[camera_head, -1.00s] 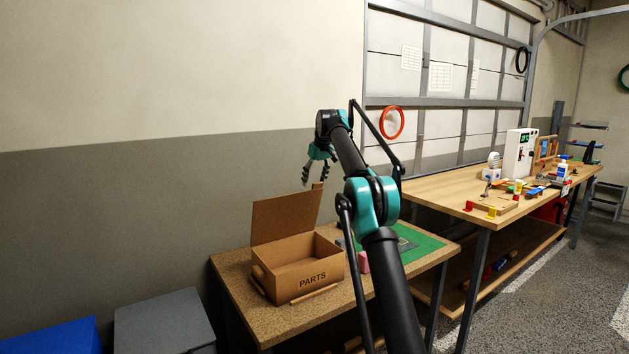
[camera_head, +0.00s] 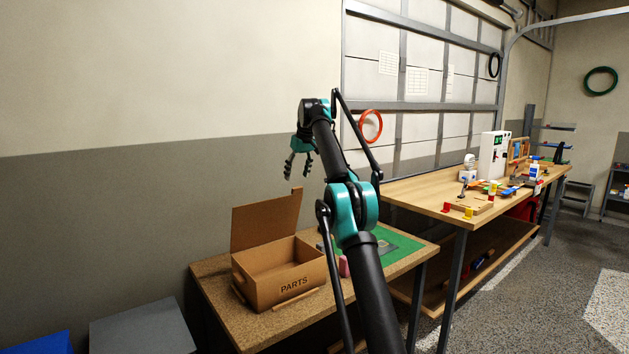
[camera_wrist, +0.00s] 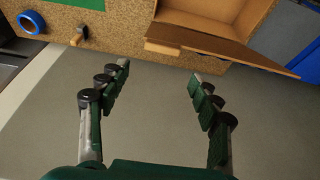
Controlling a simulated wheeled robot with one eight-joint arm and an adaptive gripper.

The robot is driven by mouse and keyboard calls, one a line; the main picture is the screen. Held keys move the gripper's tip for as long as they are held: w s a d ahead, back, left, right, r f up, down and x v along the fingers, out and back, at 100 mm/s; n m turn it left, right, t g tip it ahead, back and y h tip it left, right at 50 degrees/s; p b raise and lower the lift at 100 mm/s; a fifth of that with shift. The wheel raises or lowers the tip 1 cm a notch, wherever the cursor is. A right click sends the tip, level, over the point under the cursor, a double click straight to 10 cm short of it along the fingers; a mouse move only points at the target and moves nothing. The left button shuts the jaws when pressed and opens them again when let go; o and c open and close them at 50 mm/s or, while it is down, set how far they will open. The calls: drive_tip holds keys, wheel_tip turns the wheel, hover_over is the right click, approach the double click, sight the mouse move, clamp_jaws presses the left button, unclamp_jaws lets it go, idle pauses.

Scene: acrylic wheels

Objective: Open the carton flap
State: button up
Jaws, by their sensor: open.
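The open brown cardboard carton (camera_head: 262,294), marked PARTS, stands on the speckled bench in the head view. Its large flap (camera_head: 264,222) stands up, leaning slightly back, on the wall side, and the inside of the carton shows. My gripper (camera_head: 299,172) is in the air above and slightly right of the flap's top edge, apart from it, with fingers spread and empty. In the wrist view the open fingers of my gripper (camera_wrist: 160,70) have nothing between them. The carton (camera_wrist: 212,12) is at the top there, with its flap (camera_wrist: 215,43) crossing towards the right.
The speckled bench (camera_head: 222,308) also holds a green mat (camera_head: 397,244) and a small pink item (camera_head: 343,266). A blue ring (camera_wrist: 32,22) lies on it in the wrist view. A long wooden workbench (camera_head: 415,196) stands to the right. Grey and blue boxes are low at left.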

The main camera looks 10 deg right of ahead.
drive_tip(key=s+d, duration=0.5)
drive_tip(key=s, duration=0.5)
drive_tip(key=shift+d, duration=0.3)
drive_tip(key=shift+f, duration=0.1)
